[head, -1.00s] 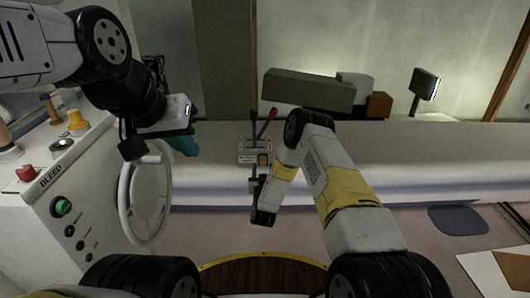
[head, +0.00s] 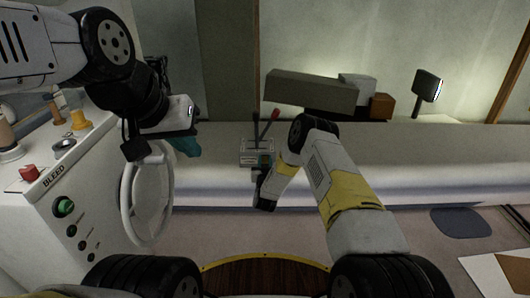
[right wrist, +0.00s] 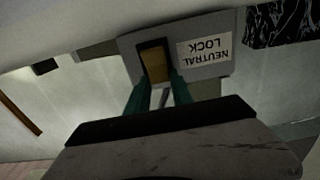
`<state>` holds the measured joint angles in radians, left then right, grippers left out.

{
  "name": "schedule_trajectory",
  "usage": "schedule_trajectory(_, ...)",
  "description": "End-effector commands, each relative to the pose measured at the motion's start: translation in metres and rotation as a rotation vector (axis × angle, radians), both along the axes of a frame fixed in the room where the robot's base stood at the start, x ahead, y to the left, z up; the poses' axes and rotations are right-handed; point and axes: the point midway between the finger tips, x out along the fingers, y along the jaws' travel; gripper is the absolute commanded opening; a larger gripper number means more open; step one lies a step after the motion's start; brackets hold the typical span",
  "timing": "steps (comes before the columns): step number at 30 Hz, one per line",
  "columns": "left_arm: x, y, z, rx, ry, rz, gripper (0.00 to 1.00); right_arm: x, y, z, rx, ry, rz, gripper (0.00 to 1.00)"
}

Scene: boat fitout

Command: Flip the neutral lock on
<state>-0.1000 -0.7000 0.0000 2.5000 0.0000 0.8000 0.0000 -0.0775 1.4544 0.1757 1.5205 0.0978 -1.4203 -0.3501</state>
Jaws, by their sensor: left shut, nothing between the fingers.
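The neutral lock is a brownish rocker (right wrist: 154,62) in a dark frame on a grey plate, beside a white label (right wrist: 205,52) reading NEUTRAL LOCK, upside down in the right wrist view. My right gripper (right wrist: 158,78) has its two teal fingers apart with a gap between them, right at the rocker's near edge; I cannot tell whether they touch it. In the head view the right gripper (head: 265,162) is at the lower front of the lever box (head: 257,145), partly covering it. My left gripper (head: 187,146) is shut and empty, above the wheel's right side.
Two levers (head: 262,124), one red-tipped, rise from the lever box. A white steering wheel (head: 127,195) and a console (head: 35,215) with buttons and knobs stand at left. A long grey box (head: 310,90) and a dark screen (head: 428,85) are at the back.

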Motion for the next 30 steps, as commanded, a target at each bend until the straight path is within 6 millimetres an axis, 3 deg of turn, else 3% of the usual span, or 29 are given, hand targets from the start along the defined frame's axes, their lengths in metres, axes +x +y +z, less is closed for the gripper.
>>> schedule_trajectory(8,0.000,0.000,0.000,0.000,0.000,0.000,0.00,-0.001,0.000,-0.003,-0.001,-0.026,0.000,0.00)
schedule_trajectory(19,0.000,0.000,0.000,0.000,0.000,0.000,0.00,-0.007,0.000,-0.012,-0.002,-0.352,0.000,0.00)
schedule_trajectory(30,0.000,0.000,0.000,0.000,0.000,0.000,0.00,-0.008,0.000,-0.013,0.000,-0.433,0.001,0.00)
